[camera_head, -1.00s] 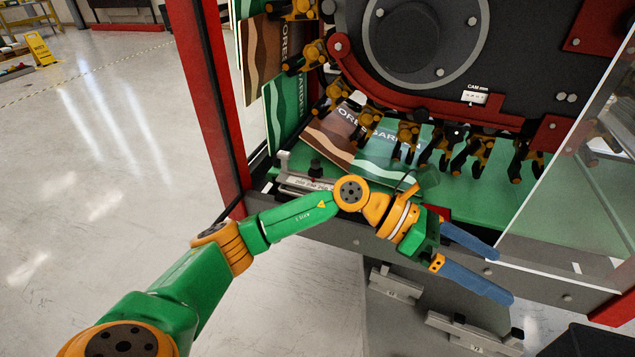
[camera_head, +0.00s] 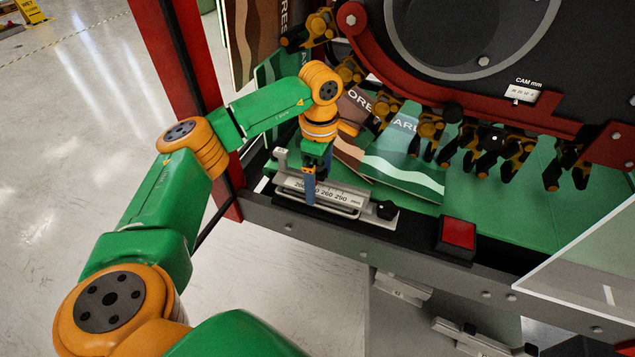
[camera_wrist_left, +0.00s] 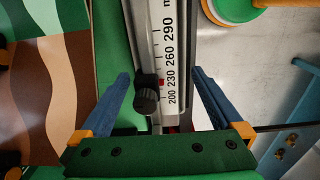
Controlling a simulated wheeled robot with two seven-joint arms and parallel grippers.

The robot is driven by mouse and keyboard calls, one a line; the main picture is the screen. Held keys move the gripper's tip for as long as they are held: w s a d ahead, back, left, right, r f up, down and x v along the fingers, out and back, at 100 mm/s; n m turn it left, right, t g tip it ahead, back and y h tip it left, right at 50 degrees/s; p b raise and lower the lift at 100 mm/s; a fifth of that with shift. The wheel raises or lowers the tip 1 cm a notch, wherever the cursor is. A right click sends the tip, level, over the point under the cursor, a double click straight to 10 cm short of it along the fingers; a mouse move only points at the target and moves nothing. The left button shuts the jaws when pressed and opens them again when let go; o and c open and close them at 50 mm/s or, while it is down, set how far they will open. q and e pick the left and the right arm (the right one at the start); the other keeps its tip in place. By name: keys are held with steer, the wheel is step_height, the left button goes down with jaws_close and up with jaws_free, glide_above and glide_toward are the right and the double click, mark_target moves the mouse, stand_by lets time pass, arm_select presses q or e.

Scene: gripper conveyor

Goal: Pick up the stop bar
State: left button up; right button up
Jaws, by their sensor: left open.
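A grey metal bar with a printed scale, which looks like the stop bar (camera_head: 345,198), lies along the front edge of the machine bed. The wrist view shows its scale (camera_wrist_left: 168,45) with numbers from 200 to 290, and a black knob (camera_wrist_left: 147,97) beside it. My left gripper (camera_head: 318,180) is open and points down over the bar's left part. In the wrist view its blue fingers (camera_wrist_left: 161,76) stand on either side of the bar, apart from it. The gripper hides part of the bar in the head view. My right gripper is not in view.
A red button (camera_head: 459,234) sits right of the bar on the front rail. Printed sheets (camera_head: 405,160) lie on the green bed behind, under several orange-black clamps (camera_head: 465,145). A red post (camera_head: 170,70) stands left. Other metal bars (camera_head: 402,287) hang on the panel below.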

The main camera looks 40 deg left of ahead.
arm_select(q)
steer(key=shift+w+a+f, duration=0.1)
steer(key=shift+w+f, duration=0.1)
steer(key=shift+f, duration=0.05)
steer(key=shift+s+r, duration=0.1)
steer(key=shift+s, duration=0.05)
steer(key=c, duration=0.6)
jaws_close()
